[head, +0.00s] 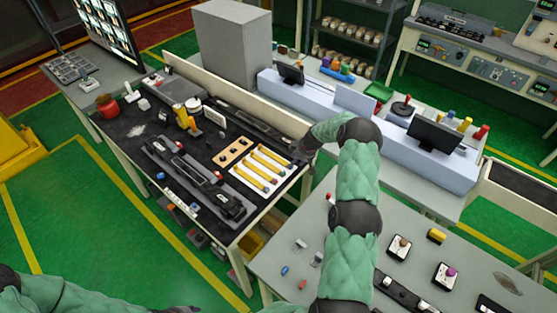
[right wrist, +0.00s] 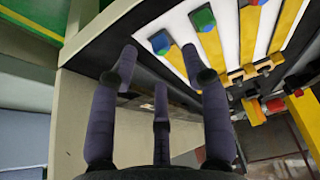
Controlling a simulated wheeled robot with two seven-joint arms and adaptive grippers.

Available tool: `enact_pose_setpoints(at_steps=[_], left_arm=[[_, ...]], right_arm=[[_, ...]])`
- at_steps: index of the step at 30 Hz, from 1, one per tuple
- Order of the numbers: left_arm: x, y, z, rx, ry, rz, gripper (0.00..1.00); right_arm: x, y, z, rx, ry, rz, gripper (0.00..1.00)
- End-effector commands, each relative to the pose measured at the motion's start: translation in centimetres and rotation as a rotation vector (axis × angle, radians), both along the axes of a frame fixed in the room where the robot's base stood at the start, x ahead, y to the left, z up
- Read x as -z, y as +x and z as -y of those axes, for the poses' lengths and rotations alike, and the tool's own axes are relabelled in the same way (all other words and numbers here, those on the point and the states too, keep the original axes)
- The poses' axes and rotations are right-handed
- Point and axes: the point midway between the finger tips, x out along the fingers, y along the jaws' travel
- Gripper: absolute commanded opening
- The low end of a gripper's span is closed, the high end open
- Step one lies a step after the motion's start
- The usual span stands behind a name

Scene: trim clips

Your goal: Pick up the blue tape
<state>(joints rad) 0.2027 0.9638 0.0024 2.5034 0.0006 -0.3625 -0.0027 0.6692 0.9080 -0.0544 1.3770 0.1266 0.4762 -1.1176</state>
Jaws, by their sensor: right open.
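I cannot make out a blue tape for certain. A small blue piece (head: 284,270) lies on the grey table at the front, too small to identify. In the right wrist view, blue-and-green end pieces (right wrist: 203,19) sit by yellow strips on a white board.
The black bench (head: 130,118) holds a white board (head: 237,173) with yellow strips, dark rails and small tools. The grey table (head: 262,264) carries several small parts and switches (head: 399,247). A blue-white counter with monitors (head: 435,136) stands behind. Open green floor lies left.

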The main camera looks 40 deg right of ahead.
Motion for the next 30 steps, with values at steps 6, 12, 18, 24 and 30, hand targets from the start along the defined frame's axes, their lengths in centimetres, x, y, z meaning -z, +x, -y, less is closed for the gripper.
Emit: enact_pose_setpoints(at_steps=[6,12,18,24,30], left_arm=[[-0.5,0.0,0.0,0.000,0.000,0.000,0.40],[-0.6,0.0,0.0,0.000,0.000,0.000,0.40],[-0.6,0.0,0.0,0.000,0.000,0.000,0.40],[-0.6,0.0,0.0,0.000,0.000,0.000,0.40],[-0.6,0.0,0.0,0.000,0.000,0.000,0.40]], right_arm=[[2.4,1.1,-0.4,0.000,0.001,-0.001,0.47],[3.5,1.5,-0.6,0.000,0.001,-0.001,0.47],[3.5,1.5,-0.6,0.000,0.001,0.000,0.47],[3.5,1.5,-0.6,0.000,0.001,0.000,0.02],[3.5,1.5,-0.6,0.000,0.001,0.000,0.00]])
